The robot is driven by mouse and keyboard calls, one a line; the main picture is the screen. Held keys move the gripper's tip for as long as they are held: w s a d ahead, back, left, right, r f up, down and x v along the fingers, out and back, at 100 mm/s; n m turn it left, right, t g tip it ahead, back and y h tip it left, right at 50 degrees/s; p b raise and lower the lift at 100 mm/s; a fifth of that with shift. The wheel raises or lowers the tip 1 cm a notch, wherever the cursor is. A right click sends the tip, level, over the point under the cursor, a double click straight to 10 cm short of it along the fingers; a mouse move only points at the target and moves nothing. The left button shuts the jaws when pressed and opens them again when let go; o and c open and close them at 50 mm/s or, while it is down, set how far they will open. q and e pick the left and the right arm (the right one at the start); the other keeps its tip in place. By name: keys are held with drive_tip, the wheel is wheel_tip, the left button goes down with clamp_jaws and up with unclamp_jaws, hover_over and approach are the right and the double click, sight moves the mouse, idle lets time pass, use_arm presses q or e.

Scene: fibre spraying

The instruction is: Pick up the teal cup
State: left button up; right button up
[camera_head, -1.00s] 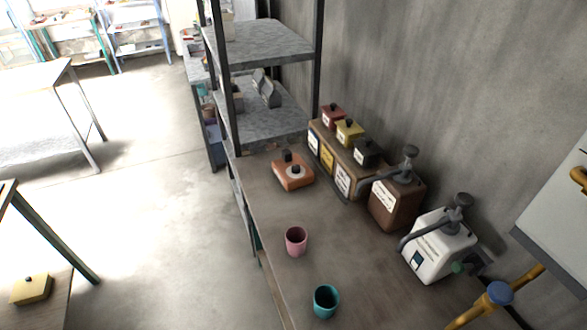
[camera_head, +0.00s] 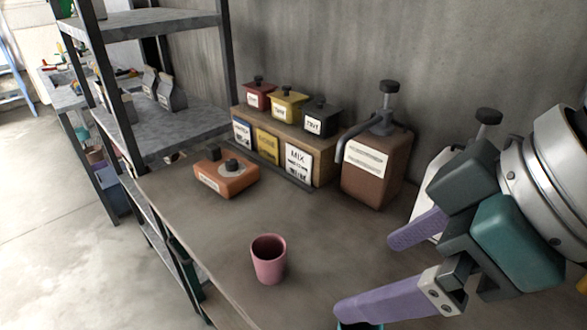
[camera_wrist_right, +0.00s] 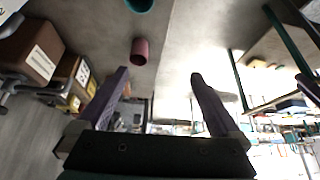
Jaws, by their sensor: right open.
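The teal cup (camera_head: 360,326) is mostly hidden at the bottom edge of the head view, behind a purple finger of my right gripper; only a sliver of its rim shows. In the right wrist view the teal cup (camera_wrist_right: 139,4) is cut off by the top edge. My right gripper (camera_head: 371,274) is open over the table, its two purple fingers apart with nothing between them. It also shows in the right wrist view (camera_wrist_right: 159,76), with the cup beyond its fingertips. My left gripper is in neither view.
A pink cup (camera_head: 268,259) stands upright on the table (camera_head: 205,225), left of my right gripper. An orange box (camera_head: 226,179) lies farther back. A brown pump dispenser (camera_head: 376,165) and a rack of labelled boxes (camera_head: 275,148) line the wall. A shelf unit (camera_head: 185,125) stands at the left.

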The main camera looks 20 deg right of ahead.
drive_tip(key=d+f+b, duration=0.4)
drive_tip(key=f+b, duration=1)
drive_tip(key=f, duration=0.1)
drive_tip(key=h+b, duration=0.1)
drive_tip(key=b, duration=0.1)
approach(353, 329)
drive_tip(key=shift+w+a+f+m+g, duration=0.15)
drive_tip(key=shift+a+f+m+g, duration=0.05)
drive_tip(key=shift+a, duration=0.25)
drive_tip(key=shift+w+a+f+m+g, duration=0.2)
drive_tip(key=shift+a, duration=0.25)
drive_tip(key=x, duration=0.2)
drive_tip(key=b+x, duration=0.1)
drive_tip(key=x, duration=0.2)
drive_tip(key=shift+w+a, duration=0.15)
drive_tip(key=shift+w, duration=0.2)
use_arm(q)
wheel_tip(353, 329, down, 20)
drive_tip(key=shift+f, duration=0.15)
use_arm(e)
drive_tip(key=c, duration=1.2)
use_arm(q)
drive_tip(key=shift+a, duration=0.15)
use_arm(e)
drive_tip(key=shift+r, duration=0.15)
